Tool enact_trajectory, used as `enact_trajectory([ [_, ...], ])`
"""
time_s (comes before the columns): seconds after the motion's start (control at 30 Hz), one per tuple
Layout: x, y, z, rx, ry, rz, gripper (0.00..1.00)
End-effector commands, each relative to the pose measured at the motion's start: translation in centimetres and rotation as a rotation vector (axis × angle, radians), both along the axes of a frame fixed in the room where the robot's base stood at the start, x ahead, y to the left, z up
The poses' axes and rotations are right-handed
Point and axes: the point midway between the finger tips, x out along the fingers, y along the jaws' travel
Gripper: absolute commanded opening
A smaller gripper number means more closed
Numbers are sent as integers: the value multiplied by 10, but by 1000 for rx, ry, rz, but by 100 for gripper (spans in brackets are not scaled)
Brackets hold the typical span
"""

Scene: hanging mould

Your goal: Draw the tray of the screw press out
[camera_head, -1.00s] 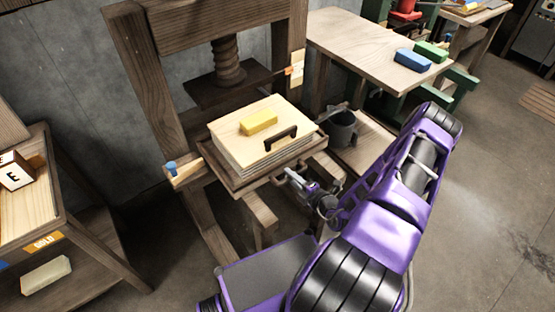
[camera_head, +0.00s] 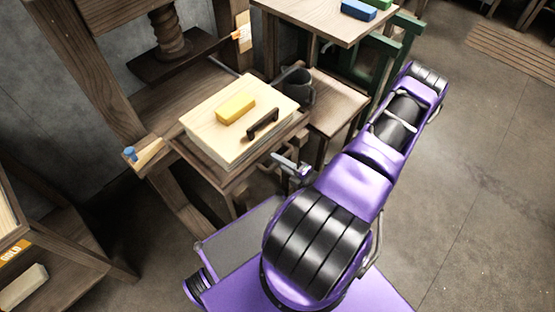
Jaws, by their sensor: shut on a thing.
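The screw press stands at upper left, with its wooden screw (camera_head: 170,35) and dark pressing plate (camera_head: 178,56) raised. Its brown wooden tray (camera_head: 207,166) sticks out in front of the plate towards me. A pale board stack (camera_head: 207,125) rests on the tray, with a black handle (camera_head: 263,123) and a yellow block (camera_head: 236,108) on top. My gripper (camera_head: 283,160) is at the tray's front edge, shut on the tray's front handle. The handle is small and mostly hidden at the grip.
A dark mug-like pot (camera_head: 299,86) stands on a low wooden shelf (camera_head: 335,103) right of the tray. A table with blue (camera_head: 358,9) and green blocks is behind. A shelf unit (camera_head: 50,255) stands at lower left.

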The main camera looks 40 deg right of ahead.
Motion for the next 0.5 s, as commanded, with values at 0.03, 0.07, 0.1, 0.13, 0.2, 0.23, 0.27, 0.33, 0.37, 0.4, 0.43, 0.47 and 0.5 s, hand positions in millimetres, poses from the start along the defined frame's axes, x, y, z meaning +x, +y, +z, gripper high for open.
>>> enact_trajectory([
  [0.03, 0, 0, 1, -2, -1, 0, 0],
  [0.07, 0, 0, 1, -2, -1, 0, 0],
  [0.1, 0, -1, 1, -2, -1, 0, 0],
  [0.13, 0, -1, 1, -2, -1, 0, 28],
  [0.2, 0, -1, 0, -1, -1, 0, 34],
  [0.23, 0, -1, 0, -1, -1, 0, 34],
  [0.27, 0, 0, 0, -1, -1, 0, 34],
  [0.33, 0, 0, 0, -1, 0, 0, 34],
  [0.37, 0, 0, 0, -1, 0, 0, 34],
  [0.4, 0, 0, 0, -1, 0, 0, 34],
  [0.43, 0, 0, 0, -1, 0, 0, 34],
  [0.47, 0, -1, 0, -1, 0, -1, 34],
  [0.5, -1, -1, 0, -1, 0, -1, 34],
])
